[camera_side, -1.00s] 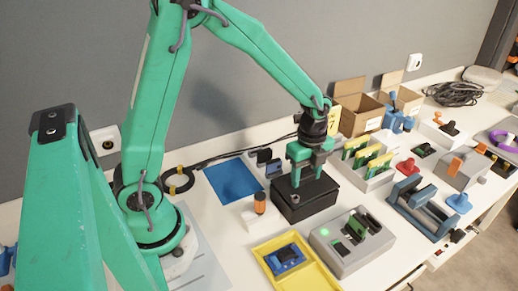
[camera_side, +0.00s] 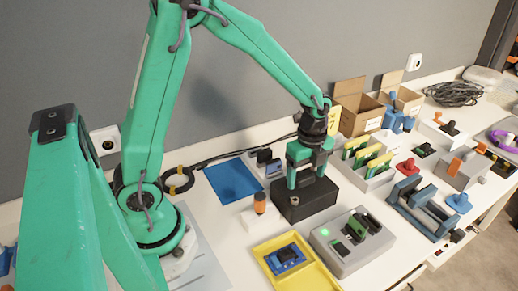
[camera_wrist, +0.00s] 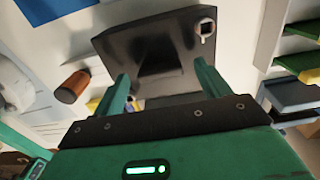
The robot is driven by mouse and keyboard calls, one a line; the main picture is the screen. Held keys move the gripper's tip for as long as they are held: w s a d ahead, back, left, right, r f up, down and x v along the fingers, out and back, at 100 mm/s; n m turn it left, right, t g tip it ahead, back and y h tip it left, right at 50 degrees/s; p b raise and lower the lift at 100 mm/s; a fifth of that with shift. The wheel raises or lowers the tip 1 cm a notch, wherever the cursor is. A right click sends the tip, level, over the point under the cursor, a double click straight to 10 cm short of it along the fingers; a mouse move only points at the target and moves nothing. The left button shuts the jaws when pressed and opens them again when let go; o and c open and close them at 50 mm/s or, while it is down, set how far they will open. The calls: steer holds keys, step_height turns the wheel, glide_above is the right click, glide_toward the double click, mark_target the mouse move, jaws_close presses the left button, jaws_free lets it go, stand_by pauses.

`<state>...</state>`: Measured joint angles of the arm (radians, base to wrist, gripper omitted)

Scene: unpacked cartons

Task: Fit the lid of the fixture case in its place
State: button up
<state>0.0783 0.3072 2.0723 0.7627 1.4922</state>
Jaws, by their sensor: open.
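The black fixture case (camera_side: 306,212) stands on the white table below my gripper. Its dark flat top, apparently the lid (camera_side: 330,187), shows between and beside the fingers; I cannot tell whether it sits fully flush. In the wrist view, the dark top (camera_wrist: 125,48) has a darker raised part or shadow in the middle and a small light round fitting near one corner. My gripper (camera_side: 307,182) points down over the case with its fingers apart. The wrist view shows the two green fingers (camera_wrist: 160,78) spread, one on each side of the middle part. Contact is unclear.
An orange-topped cylinder (camera_side: 260,202) stands close left of the case. A grey device with a green light (camera_side: 343,262) and a yellow tray (camera_side: 262,250) are in front. A rack of green boards (camera_side: 372,178) stands to the right, and a blue mat (camera_side: 232,180) behind left.

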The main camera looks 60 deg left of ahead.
steer(key=shift+r, duration=3.5)
